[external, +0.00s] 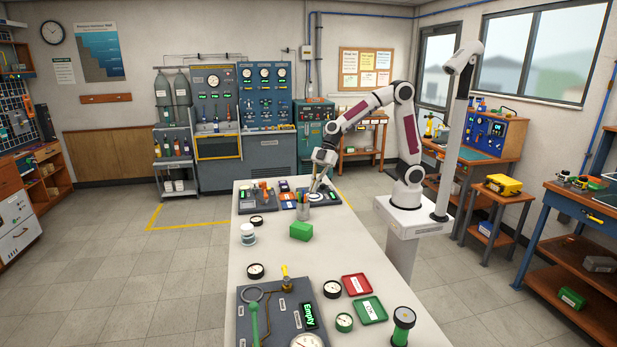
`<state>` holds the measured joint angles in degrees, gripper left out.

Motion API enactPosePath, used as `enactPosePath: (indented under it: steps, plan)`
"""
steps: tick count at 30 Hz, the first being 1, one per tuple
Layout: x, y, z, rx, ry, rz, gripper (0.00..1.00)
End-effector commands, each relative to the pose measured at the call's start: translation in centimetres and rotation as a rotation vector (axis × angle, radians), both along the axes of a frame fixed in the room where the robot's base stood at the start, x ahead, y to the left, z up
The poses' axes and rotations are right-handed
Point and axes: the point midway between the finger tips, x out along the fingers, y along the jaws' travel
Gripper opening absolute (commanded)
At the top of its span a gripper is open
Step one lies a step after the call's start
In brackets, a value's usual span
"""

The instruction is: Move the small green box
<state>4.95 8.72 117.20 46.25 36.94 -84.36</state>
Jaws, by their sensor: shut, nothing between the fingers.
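The small green box (301,231) sits on the white bench, a little past its middle, with clear bench around it. My gripper (316,188) is over the far part of the bench, beyond the green box and apart from it. It points down near a grey cup (303,211) holding thin items. The fingers are small in this view, and they look closed and empty.
The white bench (275,272) has free room around the box. A white jar (248,234) stands left of the box. Red (356,285) and green (370,310) trays, gauges and a dark regulator panel (268,322) fill the near end. Several devices sit at the far end.

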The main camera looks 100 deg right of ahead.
Motion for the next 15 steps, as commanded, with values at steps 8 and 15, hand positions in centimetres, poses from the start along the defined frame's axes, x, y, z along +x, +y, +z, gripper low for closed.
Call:
enactPosePath:
  steps: [8,15]
  plan:
    - [-1.2,-2.0,0.7,0.018,0.038,0.0,0.0]
    - [-1.1,-1.8,-2.7,0.019,0.04,0.002,0.0]
